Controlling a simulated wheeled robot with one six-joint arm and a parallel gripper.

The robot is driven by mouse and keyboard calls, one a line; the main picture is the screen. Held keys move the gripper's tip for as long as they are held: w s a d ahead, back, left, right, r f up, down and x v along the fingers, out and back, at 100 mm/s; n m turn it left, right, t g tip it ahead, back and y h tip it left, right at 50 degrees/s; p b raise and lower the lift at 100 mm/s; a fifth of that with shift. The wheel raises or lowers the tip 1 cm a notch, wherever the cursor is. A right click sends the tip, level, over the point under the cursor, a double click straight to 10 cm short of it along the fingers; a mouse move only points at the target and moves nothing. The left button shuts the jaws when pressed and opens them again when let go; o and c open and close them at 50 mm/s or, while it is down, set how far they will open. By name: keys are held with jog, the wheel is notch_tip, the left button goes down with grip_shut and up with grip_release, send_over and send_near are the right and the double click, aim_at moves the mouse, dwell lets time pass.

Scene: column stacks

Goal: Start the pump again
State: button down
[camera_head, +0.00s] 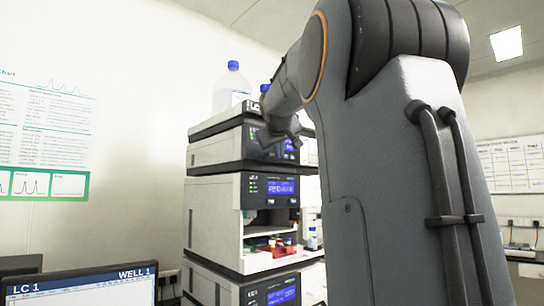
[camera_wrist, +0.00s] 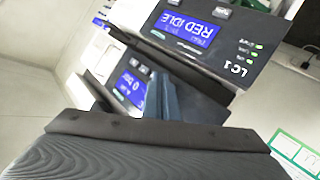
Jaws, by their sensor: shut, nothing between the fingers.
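The upper module (camera_head: 222,150) of the instrument stack has a dark front with a lit blue display, partly hidden by my arm in the head view. In the wrist view, which is upside down, a blue display (camera_wrist: 131,87) appears to read "0 bar", with small buttons beside it. My gripper (camera_head: 282,134) is shut and empty in front of the upper module's dark panel. Its grey-blue fingers (camera_wrist: 161,97) show in the wrist view close to that panel. I cannot tell whether they touch it.
The module below (camera_head: 270,190) is labelled LC 1, with green lights and a blue display. Under it is an open bay with red items (camera_head: 270,246). Bottles with blue caps (camera_head: 232,88) stand on top. A monitor (camera_head: 80,286) is at lower left.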

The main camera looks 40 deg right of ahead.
jog(key=shift+w, duration=0.1)
dwell(0.6)
jog(key=shift+w, duration=0.3)
jog(key=shift+w, duration=0.4)
dwell(0.7)
jog(key=shift+s, duration=0.8)
jog(key=s, duration=0.5)
jog(key=shift+d, duration=0.2)
dwell(1.0)
